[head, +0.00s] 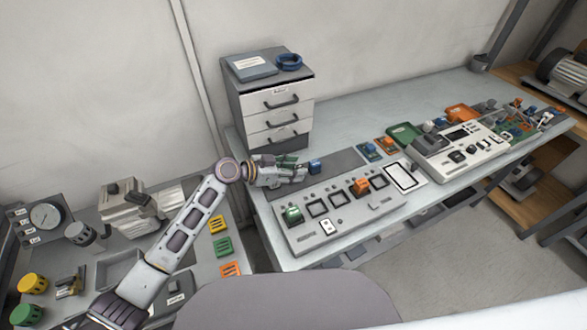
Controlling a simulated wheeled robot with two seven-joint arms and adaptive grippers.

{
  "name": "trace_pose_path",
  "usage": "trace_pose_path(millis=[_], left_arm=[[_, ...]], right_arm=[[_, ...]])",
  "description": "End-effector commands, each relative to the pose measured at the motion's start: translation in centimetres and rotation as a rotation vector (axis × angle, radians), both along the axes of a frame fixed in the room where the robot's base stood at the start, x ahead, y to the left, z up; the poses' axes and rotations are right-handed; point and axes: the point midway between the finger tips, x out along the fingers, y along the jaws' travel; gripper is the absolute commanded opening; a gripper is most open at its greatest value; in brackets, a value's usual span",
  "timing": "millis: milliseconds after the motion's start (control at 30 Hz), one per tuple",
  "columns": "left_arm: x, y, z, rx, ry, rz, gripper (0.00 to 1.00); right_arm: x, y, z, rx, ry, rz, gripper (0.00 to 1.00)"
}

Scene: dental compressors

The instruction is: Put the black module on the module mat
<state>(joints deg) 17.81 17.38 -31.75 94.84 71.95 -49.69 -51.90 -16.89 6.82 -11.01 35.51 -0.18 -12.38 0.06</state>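My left gripper (297,175) reaches in from the left over the near-left end of a dark grey mat (345,158), which looks like the module mat. Its fingers are small and it is unclear whether they are open or hold anything. A blue module (315,166) stands on the mat just beyond the fingertips. Something green (286,160) shows partly hidden behind the gripper. I cannot make out the black module with certainty; it may be hidden at the gripper. My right gripper is out of view.
A socket panel (335,220) in front of the mat holds a green module (292,214) and an orange module (360,186), with empty frames between. A drawer cabinet (270,100) stands behind the gripper. A white device (460,150) is farther right. A chair back (285,300) is in front.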

Motion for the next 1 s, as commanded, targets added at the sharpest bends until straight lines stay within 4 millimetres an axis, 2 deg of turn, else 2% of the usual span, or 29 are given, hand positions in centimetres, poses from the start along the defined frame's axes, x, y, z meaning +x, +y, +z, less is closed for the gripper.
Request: trace_pose_path(millis=[233,500,700,1000], left_arm=[[0.0,0.0,0.0,0.0,0.0,0.0,0.47],[0.0,0.0,0.3,0.0,0.0,0.0,0.47],[-0.5,1.6,0.8,0.0,0.0,0.001,0.47],[-1.6,4.6,2.1,0.001,0.0,0.001,0.47]], right_arm=[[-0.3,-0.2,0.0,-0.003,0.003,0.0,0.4],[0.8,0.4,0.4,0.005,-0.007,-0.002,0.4],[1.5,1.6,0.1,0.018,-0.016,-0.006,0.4],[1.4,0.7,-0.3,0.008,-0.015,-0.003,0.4]])
